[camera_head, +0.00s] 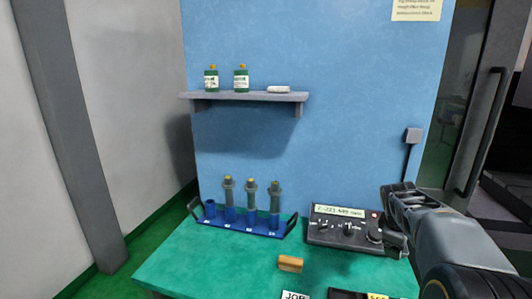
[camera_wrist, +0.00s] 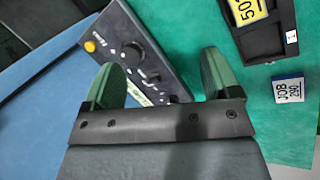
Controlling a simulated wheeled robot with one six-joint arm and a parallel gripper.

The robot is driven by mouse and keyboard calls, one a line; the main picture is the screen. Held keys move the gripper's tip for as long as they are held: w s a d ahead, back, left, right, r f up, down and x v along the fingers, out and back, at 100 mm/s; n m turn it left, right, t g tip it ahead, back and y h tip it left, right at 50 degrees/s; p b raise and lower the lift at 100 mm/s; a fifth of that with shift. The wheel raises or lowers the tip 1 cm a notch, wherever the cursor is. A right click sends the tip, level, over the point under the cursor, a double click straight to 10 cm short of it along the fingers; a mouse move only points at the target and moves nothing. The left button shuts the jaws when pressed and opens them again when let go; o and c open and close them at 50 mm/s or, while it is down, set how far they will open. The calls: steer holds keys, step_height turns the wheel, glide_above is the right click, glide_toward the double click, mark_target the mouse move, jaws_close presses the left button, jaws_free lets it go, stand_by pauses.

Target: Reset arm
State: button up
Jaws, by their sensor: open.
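My gripper (camera_wrist: 159,83) is open and empty in the wrist view, its two green fingers spread wide. The control box (camera_wrist: 142,45) with knobs lies beyond and below the fingers there; I cannot tell how far apart they are. In the head view my arm comes in from the right edge, and my gripper (camera_head: 392,195) is at the right end of the control box (camera_head: 335,232), hiding part of that side. The fingertips are hard to make out in that view.
A blue rack (camera_head: 240,224) with several grey-topped holders stands on the green table (camera_head: 205,262). A shelf (camera_head: 245,96) with two bottles is on the wall. Table space left of the block is clear.

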steer(key=s+a+f+m+y, duration=0.2)
steer(key=s+a+m, duration=0.2)
steer(key=s+a, duration=0.5)
steer(key=s+a+f+m+y, duration=0.2)
steer(key=s+a+m, duration=0.3)
steer(key=s+a, duration=0.4)
steer(key=shift+s+a+f+t, duration=0.35)
steer(key=shift+a+t, duration=0.05)
steer(key=shift+a, duration=0.5)
stand_by(0.6)
